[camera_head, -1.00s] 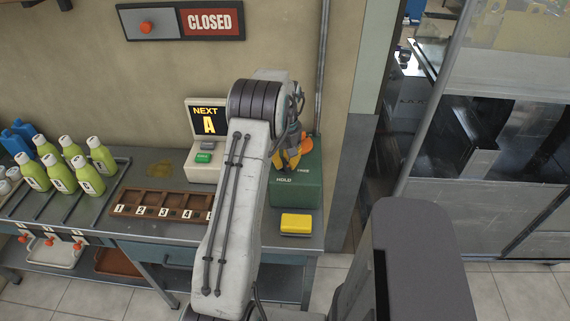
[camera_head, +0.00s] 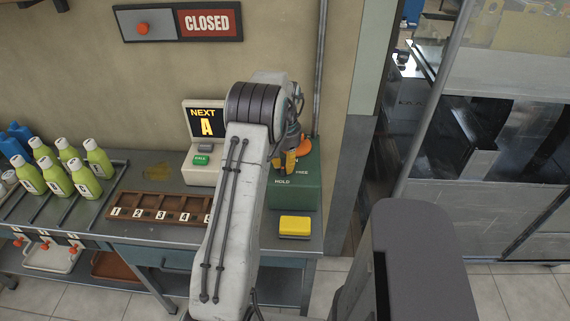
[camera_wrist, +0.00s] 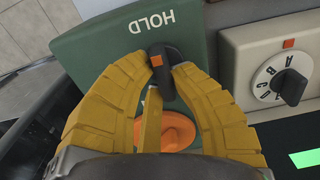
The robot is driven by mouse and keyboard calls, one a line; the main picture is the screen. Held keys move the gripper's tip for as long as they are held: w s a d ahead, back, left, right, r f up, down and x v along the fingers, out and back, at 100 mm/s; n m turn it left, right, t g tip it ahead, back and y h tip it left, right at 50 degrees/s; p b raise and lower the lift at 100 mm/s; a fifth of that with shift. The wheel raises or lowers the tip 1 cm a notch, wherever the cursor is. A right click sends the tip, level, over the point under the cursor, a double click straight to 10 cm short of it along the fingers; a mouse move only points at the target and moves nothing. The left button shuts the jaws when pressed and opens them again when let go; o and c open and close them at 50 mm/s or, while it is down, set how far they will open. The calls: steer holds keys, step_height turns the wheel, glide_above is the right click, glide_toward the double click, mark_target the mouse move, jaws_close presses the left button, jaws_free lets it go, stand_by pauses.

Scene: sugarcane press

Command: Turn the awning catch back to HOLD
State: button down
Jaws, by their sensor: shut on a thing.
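The green catch box (camera_head: 297,194) stands at the right end of the bench, marked HOLD on its front part; other lettering is partly covered. In the wrist view the green box (camera_wrist: 90,50) carries a black catch knob (camera_wrist: 168,82) with an orange mark at its end toward the upside-down HOLD label. My gripper (camera_wrist: 165,75) is shut on this knob, a yellow finger on each side. In the head view my gripper (camera_head: 285,165) points down onto the box. An orange round part (camera_wrist: 168,130) lies behind the knob, partly hidden by the fingers.
A yellow block (camera_head: 295,226) sits in front. A numbered tray (camera_head: 157,205) and green bottles (camera_head: 60,180) are further left.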

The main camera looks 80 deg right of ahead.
stand_by(0.3)
steer(key=c, duration=1.1)
jaws_free()
steer(key=shift+r, duration=0.1)
step_height(320, 180, up, 12)
steer(key=shift+d, duration=0.1)
stand_by(0.4)
